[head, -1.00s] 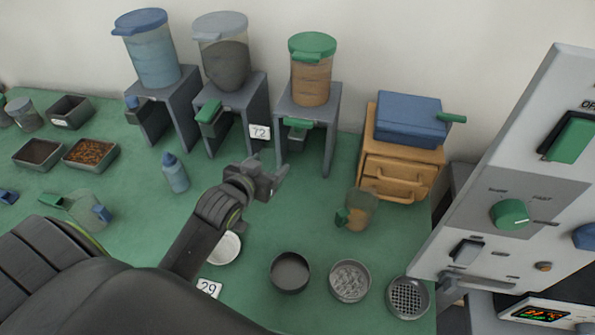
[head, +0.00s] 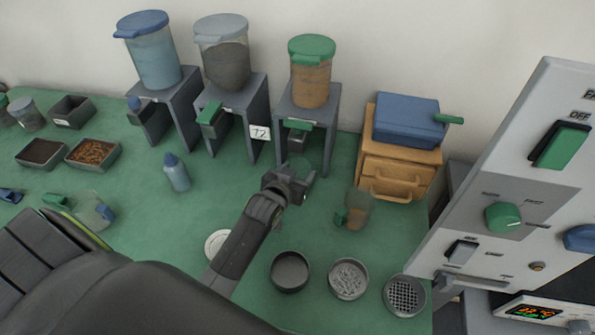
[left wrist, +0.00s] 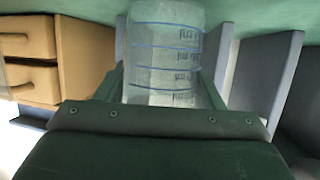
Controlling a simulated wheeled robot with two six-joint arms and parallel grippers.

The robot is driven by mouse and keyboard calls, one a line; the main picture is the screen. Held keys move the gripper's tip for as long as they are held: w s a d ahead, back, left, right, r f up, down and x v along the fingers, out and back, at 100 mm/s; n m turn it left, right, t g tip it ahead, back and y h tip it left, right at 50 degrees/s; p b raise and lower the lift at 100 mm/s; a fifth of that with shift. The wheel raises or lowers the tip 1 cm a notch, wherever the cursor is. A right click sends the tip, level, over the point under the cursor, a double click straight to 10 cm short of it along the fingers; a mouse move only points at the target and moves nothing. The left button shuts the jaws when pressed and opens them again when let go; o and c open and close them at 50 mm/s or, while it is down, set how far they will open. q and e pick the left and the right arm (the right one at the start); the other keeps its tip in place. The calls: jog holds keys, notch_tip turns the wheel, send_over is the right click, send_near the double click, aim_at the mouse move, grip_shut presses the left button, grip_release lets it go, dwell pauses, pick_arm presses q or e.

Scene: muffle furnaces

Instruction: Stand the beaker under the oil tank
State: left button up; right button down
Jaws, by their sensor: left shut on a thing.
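The oil tank appears to be the green-lidded tank of amber contents (head: 311,78), on a grey stand (head: 331,125) with a green tap (head: 298,127). My left gripper (head: 299,180) is shut on a clear beaker (head: 299,166) in front of this stand. The gripper hides much of the beaker in the head view. In the left wrist view the beaker (left wrist: 165,50) shows blue lines and volume marks between the fingers, with grey stand panels on both sides. I cannot tell whether its base touches the table. My right gripper is not in view.
Two more tanks, blue-lidded (head: 153,52) and grey-lidded (head: 223,55), stand to the left. A small jug (head: 358,210) and wooden drawers (head: 400,172) are to the right. A blue bottle (head: 176,172) stands left. Round dishes (head: 290,272) lie in front.

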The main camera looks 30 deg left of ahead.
pick_arm(q)
jog(key=shift+f, duration=0.1)
jog(key=o, duration=1)
jog(key=shift+f, duration=0.1)
jog(key=shift+r, duration=0.25)
jog(key=shift+s, duration=0.3)
jog(key=b+v, duration=0.1)
jog(key=v, duration=1)
jog(key=shift+s+r, duration=0.15)
jog(key=shift+s, duration=0.05)
